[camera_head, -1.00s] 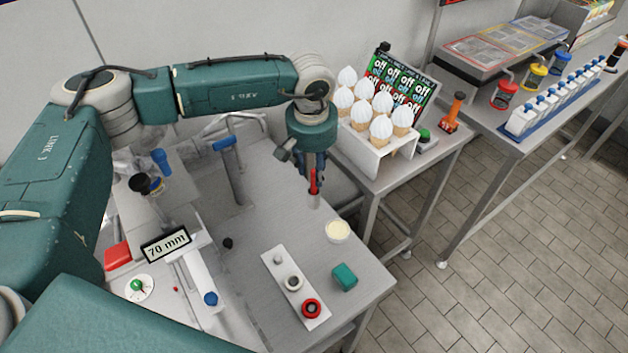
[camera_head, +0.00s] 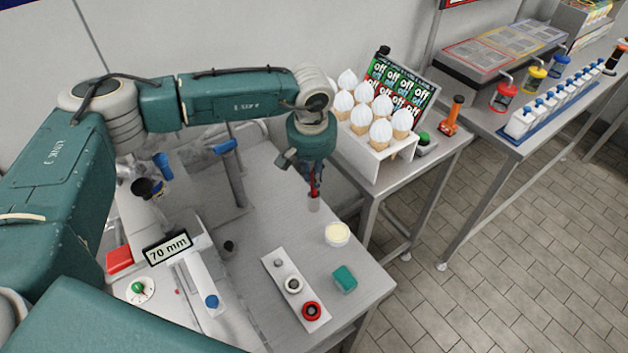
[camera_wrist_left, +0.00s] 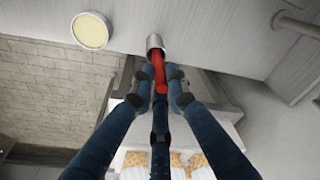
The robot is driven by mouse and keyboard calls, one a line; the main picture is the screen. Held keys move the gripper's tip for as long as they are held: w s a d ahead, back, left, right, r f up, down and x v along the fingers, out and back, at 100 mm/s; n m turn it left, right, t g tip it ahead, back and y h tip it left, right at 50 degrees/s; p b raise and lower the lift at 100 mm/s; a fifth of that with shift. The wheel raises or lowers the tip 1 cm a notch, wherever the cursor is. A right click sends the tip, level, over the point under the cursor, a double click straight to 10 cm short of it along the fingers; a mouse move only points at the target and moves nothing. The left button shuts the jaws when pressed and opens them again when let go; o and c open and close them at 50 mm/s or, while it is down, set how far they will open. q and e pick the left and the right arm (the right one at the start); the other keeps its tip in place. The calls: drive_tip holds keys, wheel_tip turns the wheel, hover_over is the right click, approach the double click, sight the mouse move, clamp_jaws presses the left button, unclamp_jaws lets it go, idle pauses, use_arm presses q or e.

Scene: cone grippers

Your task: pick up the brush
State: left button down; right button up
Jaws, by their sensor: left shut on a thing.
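The brush (camera_wrist_left: 158,68) shows in the left wrist view as a red handle, its far end at a small grey metal cylinder (camera_wrist_left: 155,42). I cannot tell whether that cylinder is a cup or part of the brush. My left gripper (camera_wrist_left: 161,86) has its dark blue fingers shut on the red handle. In the head view the left gripper (camera_head: 314,180) points down over the table's far right part, with the grey cylinder (camera_head: 313,204) just below its fingertips. The fingers hide most of the red there. My right gripper is not in view.
A cream-filled round tub (camera_head: 337,234) stands close in front of the gripper. A white stand of ice cream cones (camera_head: 372,150) is just right. A strip with rings (camera_head: 294,284) and a green block (camera_head: 344,279) lie nearer. A blue-topped post (camera_head: 226,146) stands left.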

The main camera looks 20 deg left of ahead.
use_arm(q)
drive_tip(key=shift+r, duration=0.6)
wheel_tip(320, 180, up, 19)
drive_tip(key=b, duration=0.5)
drive_tip(key=shift+f, duration=0.1)
idle(1.5)
